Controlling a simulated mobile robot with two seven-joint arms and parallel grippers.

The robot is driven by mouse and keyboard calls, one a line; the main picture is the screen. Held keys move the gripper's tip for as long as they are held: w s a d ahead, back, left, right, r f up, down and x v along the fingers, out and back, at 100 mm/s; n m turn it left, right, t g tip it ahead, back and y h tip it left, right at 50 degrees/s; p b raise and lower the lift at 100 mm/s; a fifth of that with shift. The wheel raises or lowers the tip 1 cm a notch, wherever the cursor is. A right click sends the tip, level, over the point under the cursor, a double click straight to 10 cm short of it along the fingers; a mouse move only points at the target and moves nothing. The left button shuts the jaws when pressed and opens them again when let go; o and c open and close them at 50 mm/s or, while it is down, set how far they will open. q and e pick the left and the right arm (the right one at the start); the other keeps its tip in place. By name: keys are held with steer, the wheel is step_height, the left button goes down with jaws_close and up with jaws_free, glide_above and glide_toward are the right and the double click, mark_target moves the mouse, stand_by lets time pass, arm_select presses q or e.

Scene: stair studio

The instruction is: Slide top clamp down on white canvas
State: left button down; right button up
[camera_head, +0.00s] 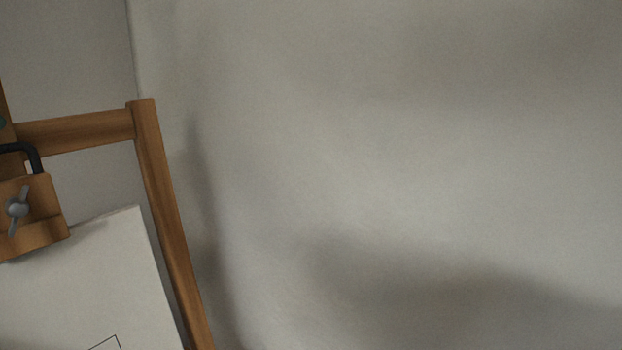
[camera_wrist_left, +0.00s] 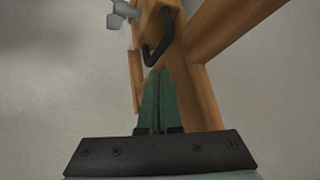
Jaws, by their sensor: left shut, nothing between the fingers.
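The top clamp (camera_head: 42,204) is a wooden block with a grey wing nut (camera_head: 17,208) and a black bent handle (camera_head: 33,152), at the left edge of the head view. Its lower edge overlaps the top of the white canvas (camera_head: 95,265); I cannot tell if they press together. In the left wrist view the black handle (camera_wrist_left: 162,46) and wing nut (camera_wrist_left: 122,13) show above my left gripper (camera_wrist_left: 157,72). Its green fingers are shut and empty, with the tips just below the handle's lower bend. Contact there is unclear. My right gripper is not in view.
The wooden easel frame has a crossbar (camera_head: 80,131) and a slanted right leg (camera_head: 170,220). In the left wrist view a wooden bar (camera_wrist_left: 235,28) runs to the upper right. A pale wall or backdrop (camera_head: 420,150) fills the right of the head view, with no objects before it.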

arm_select(q)
steer(key=shift+f+b, duration=0.65)
steer(key=shift+f, duration=0.55)
stand_by(0.5)
step_height(320, 180, up, 3)
steer(key=p, duration=0.3)
steer(key=shift+f, duration=0.2)
steer(key=shift+r, duration=1.75)
